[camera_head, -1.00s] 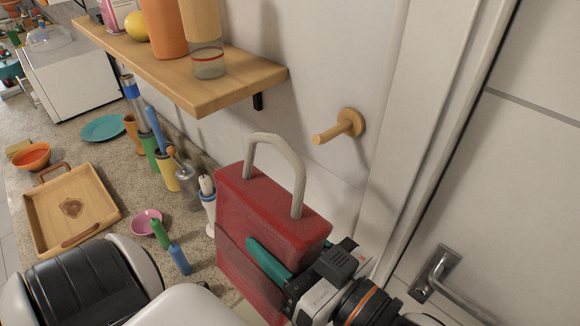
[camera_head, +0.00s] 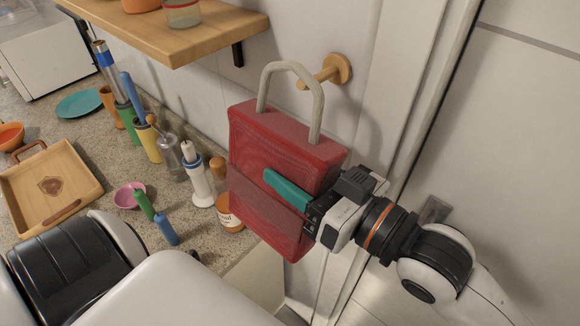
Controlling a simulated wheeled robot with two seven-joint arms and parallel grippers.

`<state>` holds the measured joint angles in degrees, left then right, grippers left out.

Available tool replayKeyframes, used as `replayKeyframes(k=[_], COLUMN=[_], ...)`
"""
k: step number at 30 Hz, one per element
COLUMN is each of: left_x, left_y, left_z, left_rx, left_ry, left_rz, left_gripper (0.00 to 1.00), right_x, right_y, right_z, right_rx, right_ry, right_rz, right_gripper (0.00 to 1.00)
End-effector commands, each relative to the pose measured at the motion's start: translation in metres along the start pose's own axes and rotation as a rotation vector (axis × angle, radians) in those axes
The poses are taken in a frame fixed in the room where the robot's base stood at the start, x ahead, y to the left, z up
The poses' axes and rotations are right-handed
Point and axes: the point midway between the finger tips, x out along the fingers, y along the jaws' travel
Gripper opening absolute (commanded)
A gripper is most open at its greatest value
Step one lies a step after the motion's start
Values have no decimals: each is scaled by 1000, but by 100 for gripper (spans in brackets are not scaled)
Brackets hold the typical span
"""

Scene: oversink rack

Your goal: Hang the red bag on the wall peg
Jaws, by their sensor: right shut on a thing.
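The red bag (camera_head: 285,145) with its pale grey loop handle (camera_head: 288,67) is upright in the middle of the head view. My right gripper (camera_head: 290,192) is shut on the red bag, with a teal finger against its near face. The wooden wall peg (camera_head: 338,69) sticks out from the white wall just behind and right of the top of the handle. The handle partly overlaps the peg's tip in the picture. I cannot tell whether the peg is inside the loop or the two touch. My left gripper is not in view.
A wooden shelf (camera_head: 185,42) is on the wall at upper left. The counter below holds a wooden tray (camera_head: 75,165), a pink bowl (camera_head: 129,195), a white bottle (camera_head: 197,178) and several utensils in holders. A door handle (camera_head: 433,211) is at the right, partly behind my arm.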

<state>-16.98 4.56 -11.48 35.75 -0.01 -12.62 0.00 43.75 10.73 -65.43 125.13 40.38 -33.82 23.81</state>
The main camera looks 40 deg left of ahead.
Motion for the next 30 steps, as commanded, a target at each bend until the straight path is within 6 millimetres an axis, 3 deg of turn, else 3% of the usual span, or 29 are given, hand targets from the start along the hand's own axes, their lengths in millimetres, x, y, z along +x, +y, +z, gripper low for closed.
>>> replayKeyframes(k=[18,30], left_x=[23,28], left_y=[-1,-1], left_z=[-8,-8], left_rx=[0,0], left_ry=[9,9], left_rz=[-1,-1], left_gripper=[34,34], right_x=[0,0], right_y=[-36,-44], right_z=[-1,-7], right_rx=[-1,-1], right_ry=[-2,-3], right_rz=[-1,1], right_gripper=[21,21])
